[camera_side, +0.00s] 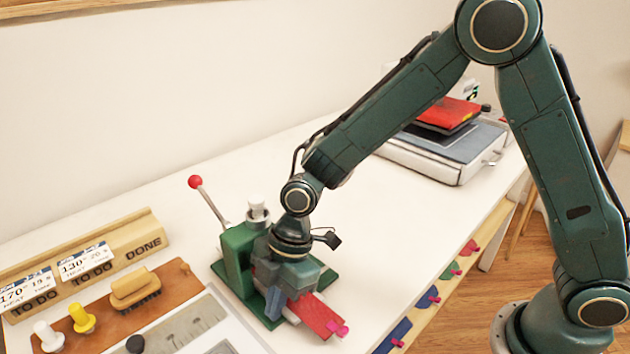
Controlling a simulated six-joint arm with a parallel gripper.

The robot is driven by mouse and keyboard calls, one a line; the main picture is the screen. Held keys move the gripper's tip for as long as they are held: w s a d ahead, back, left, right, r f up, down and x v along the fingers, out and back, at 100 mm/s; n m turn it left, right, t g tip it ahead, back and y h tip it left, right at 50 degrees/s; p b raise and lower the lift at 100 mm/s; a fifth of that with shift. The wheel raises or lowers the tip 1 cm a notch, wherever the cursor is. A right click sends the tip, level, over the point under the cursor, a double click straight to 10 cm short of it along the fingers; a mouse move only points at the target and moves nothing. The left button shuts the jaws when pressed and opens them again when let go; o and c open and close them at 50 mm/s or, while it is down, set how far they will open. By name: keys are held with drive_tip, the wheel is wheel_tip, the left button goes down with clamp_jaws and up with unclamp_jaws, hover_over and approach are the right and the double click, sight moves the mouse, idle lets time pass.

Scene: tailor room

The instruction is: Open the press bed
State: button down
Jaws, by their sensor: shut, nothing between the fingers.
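A green press (236,262) with a lever ending in a red ball (195,182) stands on the white table, left of centre. My gripper (284,296) points down over the front of this press and hides much of it. It is shut and empty; its fingertips are hard to make out. A red strip (318,315) with pink ends sticks out at the front right, beside my gripper. A flat grey and white machine (430,160) with a front handle (494,158) sits at the back right. I cannot tell which part is the press bed.
At the left are a wooden card rack (110,248) and a brown board (118,308) with a brush, a yellow knob and a white knob. Several coloured tags hang along the front edge. The table's middle is clear.

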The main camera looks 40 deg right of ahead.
drive_tip(key=d, duration=0.6)
drive_tip(key=shift+d, duration=0.3)
drive_tip(key=shift+a, duration=0.1)
drive_tip(key=shift+a, duration=1.6)
drive_tip(key=shift+a+r, duration=0.25)
drive_tip(key=shift+a, duration=0.05)
drive_tip(key=v, duration=0.9)
drive_tip(key=shift+d+r, duration=0.2)
drive_tip(key=shift+r, duration=0.05)
